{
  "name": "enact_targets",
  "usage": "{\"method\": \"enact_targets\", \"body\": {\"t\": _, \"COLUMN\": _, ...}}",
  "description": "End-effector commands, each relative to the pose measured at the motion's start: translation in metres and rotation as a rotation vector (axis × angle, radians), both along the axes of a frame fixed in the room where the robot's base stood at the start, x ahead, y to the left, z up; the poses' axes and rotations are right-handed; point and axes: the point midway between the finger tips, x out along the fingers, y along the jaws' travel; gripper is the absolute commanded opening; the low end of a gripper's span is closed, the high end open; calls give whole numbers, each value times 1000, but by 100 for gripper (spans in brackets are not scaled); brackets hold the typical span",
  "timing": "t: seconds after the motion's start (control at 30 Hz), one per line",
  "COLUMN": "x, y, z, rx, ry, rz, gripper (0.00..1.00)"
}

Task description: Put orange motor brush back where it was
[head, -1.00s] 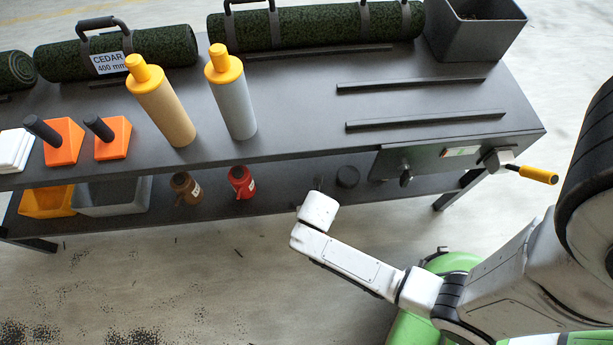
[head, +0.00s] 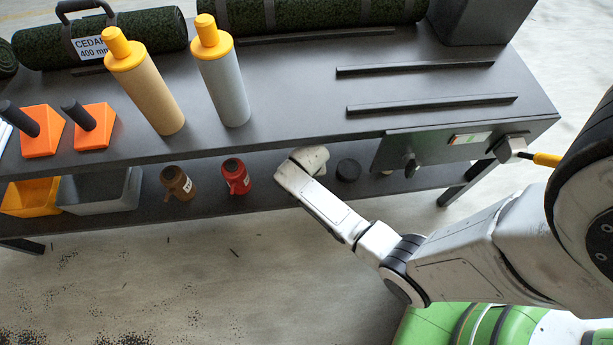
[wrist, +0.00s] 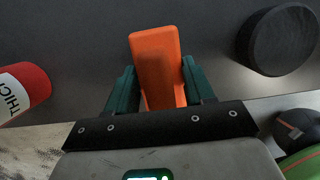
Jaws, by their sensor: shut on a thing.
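The orange motor brush (wrist: 155,58) is between the two dark green fingers of my gripper (wrist: 158,72) in the wrist view. The gripper is shut on it. The brush shows as a plain orange block pointing away from the wrist over the dark lower shelf (wrist: 190,22). I cannot tell whether it touches the shelf. In the head view my wrist is at the front of the lower shelf (head: 265,199), between the red bottle and the black disc. The fingers and the brush are hidden there.
On the lower shelf, a red bottle (head: 236,177) and brown bottle (head: 177,184) stand left of my wrist. A black disc (head: 348,170) lies right of it. The bench top (head: 290,95) overhangs the shelf. A grey bin (head: 100,190) stands further left.

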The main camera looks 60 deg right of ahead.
Motion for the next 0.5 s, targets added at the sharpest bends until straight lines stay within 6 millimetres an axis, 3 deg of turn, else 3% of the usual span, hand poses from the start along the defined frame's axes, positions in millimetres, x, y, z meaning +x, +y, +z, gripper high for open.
{"method": "enact_targets", "body": {"t": 0.27, "x": 1, "y": 0, "z": -5, "rx": -1, "ry": -3, "rz": 1, "gripper": 24}}
{"method": "enact_targets", "body": {"t": 0.3, "x": 1, "y": 0, "z": -5, "rx": 0, "ry": -3, "rz": 1, "gripper": 57}}
{"method": "enact_targets", "body": {"t": 0.5, "x": 1, "y": 0, "z": -5, "rx": -1, "ry": -3, "rz": 1, "gripper": 76}}
